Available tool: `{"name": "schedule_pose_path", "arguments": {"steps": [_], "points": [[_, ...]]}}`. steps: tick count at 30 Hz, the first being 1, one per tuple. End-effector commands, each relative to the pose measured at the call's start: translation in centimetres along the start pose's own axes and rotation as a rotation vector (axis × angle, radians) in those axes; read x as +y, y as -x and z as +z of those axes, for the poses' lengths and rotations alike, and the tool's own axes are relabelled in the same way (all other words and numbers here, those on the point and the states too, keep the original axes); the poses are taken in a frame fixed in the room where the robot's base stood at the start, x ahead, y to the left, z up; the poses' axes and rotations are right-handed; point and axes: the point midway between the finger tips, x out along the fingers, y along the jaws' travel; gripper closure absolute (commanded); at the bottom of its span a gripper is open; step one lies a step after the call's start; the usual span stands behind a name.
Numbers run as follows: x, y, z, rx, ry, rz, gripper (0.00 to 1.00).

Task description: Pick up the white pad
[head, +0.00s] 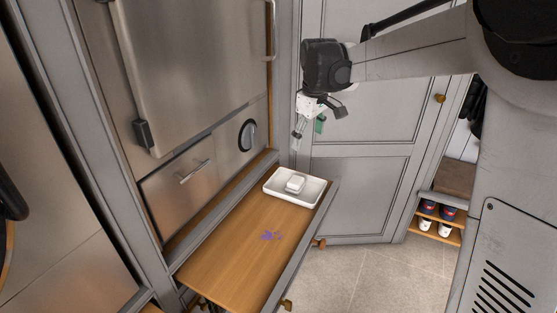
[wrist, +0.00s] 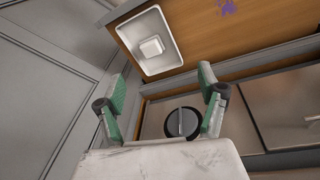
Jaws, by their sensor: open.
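The white pad (head: 295,183) is a small block with rounded corners. It lies in a shallow white tray (head: 273,189) at the far end of the wooden bench top. In the wrist view the pad (wrist: 151,47) sits near the middle of the tray (wrist: 125,33), beyond my fingertips. My gripper (head: 308,127) is raised above and behind the tray, near the grey door. In the wrist view my gripper (wrist: 157,82) has its two green-padded fingers wide apart with nothing between them.
The wooden bench top (head: 225,251) is mostly bare, with a purple mark (head: 270,235) on it. Steel appliance fronts (head: 190,182) stand along its left side. A grey panelled door (head: 358,195) stands behind.

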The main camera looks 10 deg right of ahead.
Motion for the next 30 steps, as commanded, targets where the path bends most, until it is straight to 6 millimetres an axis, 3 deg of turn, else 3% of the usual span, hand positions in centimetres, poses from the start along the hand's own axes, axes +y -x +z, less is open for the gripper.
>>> {"name": "schedule_pose_path", "arguments": {"steps": [6, 13, 23, 30], "points": [[3.1, -5.4, -3.9, -0.060, 0.117, -0.052, 0.29], [5.2, -10.9, -6.5, -0.108, 0.223, -0.104, 0.29], [6.0, -14.6, -7.5, -0.132, 0.281, -0.135, 0.29], [5.5, -18.6, -6.8, -0.132, 0.282, -0.135, 0.29]]}}
